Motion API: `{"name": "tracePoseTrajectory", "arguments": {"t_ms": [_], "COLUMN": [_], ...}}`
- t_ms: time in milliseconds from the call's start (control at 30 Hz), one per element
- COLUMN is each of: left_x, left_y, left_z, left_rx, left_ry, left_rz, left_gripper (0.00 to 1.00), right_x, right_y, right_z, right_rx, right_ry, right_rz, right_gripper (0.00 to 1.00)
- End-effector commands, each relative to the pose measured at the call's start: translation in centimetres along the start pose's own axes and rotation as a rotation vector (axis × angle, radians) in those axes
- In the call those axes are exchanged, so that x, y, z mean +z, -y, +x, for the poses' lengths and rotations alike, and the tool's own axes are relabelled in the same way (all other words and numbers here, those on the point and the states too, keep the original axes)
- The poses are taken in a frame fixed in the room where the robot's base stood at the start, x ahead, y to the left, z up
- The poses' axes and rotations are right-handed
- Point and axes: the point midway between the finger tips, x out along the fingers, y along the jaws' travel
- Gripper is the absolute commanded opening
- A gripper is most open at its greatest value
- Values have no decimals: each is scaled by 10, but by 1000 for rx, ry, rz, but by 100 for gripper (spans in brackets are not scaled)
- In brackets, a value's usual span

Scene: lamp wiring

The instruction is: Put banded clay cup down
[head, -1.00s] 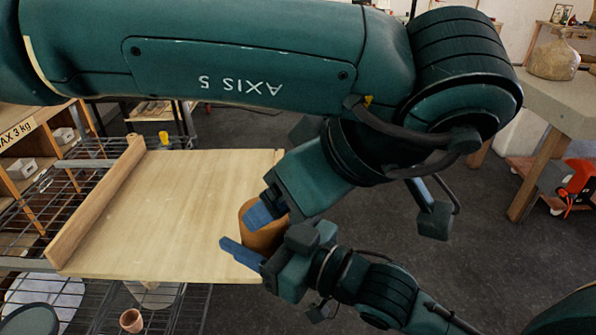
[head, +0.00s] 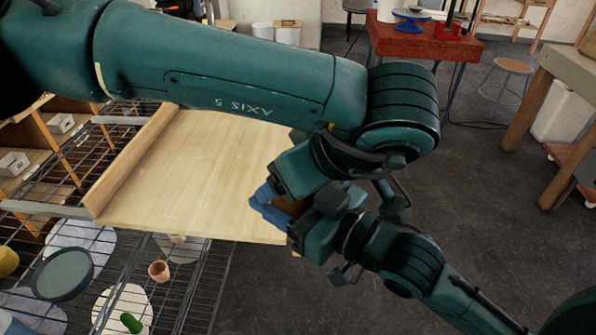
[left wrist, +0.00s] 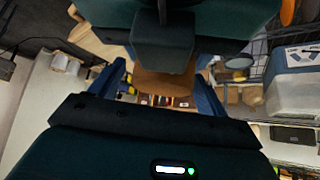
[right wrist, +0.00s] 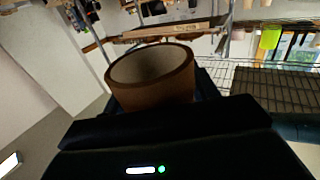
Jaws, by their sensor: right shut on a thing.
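The banded clay cup (head: 291,207) is brown and mostly hidden between my two hands in the head view, near the right edge of the wooden board. My right gripper (head: 279,216) is shut on it. In the right wrist view the cup (right wrist: 152,84) shows its round open mouth and pale inside. My left gripper (head: 268,192) is open at the same cup. In the left wrist view its blue fingers stand apart on either side of the brown cup (left wrist: 163,83); whether they touch it I cannot tell. No bands are clear.
The pale wooden board (head: 200,170) is bare, with a raised strip (head: 135,160) along its left side. Below it a wire rack (head: 195,290) holds a small terracotta cup (head: 158,271) and a dark round disc (head: 63,274). A red table (head: 420,42) stands behind.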

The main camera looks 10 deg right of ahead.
Motion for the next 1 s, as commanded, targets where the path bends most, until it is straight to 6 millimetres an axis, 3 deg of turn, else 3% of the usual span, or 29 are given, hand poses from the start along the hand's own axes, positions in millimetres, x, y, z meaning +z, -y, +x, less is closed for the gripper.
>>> {"name": "tracePoseTrajectory", "arguments": {"t_ms": [567,600,867,1000], "left_x": [0,0,0,0], "left_y": [-1,-2,-1,-1], "left_z": [-1,-2,-1,-1], "left_rx": [6,7,4,3], "left_ry": [1,0,0,-1], "left_rz": [-1,-2,-1,-1], "left_gripper": [29,25,24,24], "right_x": [-1,-1,0,0], "right_y": [2,2,1,0], "right_z": [0,0,0,0], "right_rx": [-4,-4,-2,-1], "right_ry": [-3,-3,-1,-1], "right_rz": [0,1,1,1], "right_gripper": [29,62,83,84]}}
